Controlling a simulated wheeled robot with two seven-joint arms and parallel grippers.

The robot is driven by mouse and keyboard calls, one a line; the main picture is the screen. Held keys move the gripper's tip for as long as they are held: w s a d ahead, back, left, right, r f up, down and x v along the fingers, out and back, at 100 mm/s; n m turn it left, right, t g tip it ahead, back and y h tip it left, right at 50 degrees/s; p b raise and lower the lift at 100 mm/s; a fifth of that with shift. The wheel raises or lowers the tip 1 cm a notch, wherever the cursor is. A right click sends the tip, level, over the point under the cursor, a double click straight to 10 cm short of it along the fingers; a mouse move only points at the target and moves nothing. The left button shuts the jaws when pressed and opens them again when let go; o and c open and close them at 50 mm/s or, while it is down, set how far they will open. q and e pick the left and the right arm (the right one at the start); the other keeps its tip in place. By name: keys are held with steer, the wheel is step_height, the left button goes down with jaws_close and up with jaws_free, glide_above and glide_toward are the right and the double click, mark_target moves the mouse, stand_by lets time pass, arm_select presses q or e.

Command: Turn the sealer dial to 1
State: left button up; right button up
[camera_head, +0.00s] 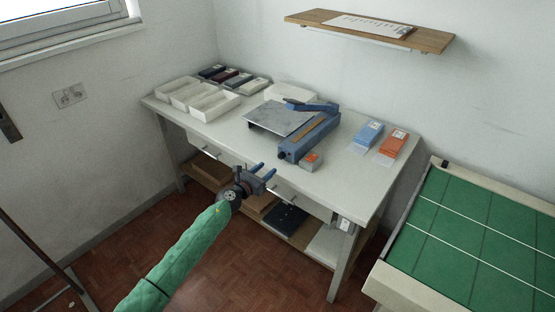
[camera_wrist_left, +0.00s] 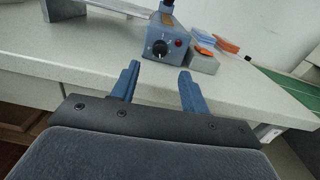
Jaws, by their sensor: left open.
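The blue sealer (camera_head: 292,152) stands on the pale workbench, its front end near the bench's front edge. In the left wrist view, the black dial (camera_wrist_left: 159,49) is on the front face of the sealer's blue housing (camera_wrist_left: 163,32), with a white pointer and pale marks around it. The marks are too small to read. A red round button or lamp (camera_wrist_left: 179,43) sits right of the dial. My left gripper (camera_head: 263,170) is open and empty, in front of the bench edge. In the left wrist view its fingers (camera_wrist_left: 159,71) point toward the dial, apart from it. My right gripper is out of view.
The workbench (camera_head: 335,180) has an orange-topped grey block (camera_head: 311,162) close right of the sealer. Blue (camera_head: 368,133) and orange packs (camera_head: 393,146) lie farther right. White trays (camera_head: 200,99) stand at the left. A shelf (camera_head: 430,38) hangs above; a green-topped table (camera_head: 470,230) is at right.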

mark_target(280, 158)
arm_select(q)
steer(key=shift+w+d+m, duration=0.25)
steer(key=shift+w+m, duration=0.05)
steer(key=shift+w, duration=0.15)
steer(key=x, duration=0.5)
steer(key=shift+d, duration=0.1)
steer(key=shift+x, duration=0.85)
steer(key=shift+w, duration=0.1)
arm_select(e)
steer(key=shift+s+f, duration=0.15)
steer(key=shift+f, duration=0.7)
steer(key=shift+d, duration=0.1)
arm_select(q)
steer(key=c, duration=1)
